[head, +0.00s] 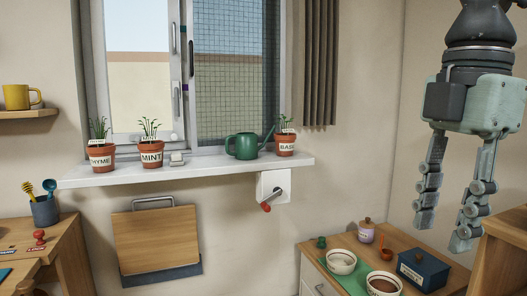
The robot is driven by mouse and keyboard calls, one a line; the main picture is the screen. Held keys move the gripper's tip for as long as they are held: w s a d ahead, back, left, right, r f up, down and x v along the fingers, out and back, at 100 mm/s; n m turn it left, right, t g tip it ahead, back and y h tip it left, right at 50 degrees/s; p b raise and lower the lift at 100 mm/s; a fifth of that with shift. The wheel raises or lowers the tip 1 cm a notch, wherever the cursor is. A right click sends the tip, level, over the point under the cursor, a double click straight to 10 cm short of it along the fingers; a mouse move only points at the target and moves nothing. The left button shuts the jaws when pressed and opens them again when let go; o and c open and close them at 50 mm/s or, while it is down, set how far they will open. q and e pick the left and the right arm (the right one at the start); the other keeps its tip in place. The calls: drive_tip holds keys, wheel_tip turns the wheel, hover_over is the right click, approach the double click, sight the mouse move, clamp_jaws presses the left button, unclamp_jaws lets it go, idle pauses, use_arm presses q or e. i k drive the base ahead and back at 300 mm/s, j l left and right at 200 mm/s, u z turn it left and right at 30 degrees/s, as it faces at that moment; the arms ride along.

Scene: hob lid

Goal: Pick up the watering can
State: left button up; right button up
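The green watering can (243,146) stands upright on the white window sill (190,170), with its spout pointing right toward the basil pot (286,143). The mint pot (151,152) and the thyme pot (101,154) stand to its left on the same sill. My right gripper (443,232) hangs at the right of the head view with its fingers apart and pointing down. It is empty and well to the right of the can. My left gripper is not in the head view.
A white wall box with a red-tipped crank (273,189) is below the sill's right end. A wooden counter at lower right holds two bowls (341,262), a blue box (423,268) and a lidded jar (366,231). A window handle juts near the mint pot.

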sight(246, 149)
drive_tip(key=i+u, duration=0.4)
drive_tip(key=i, duration=2.05)
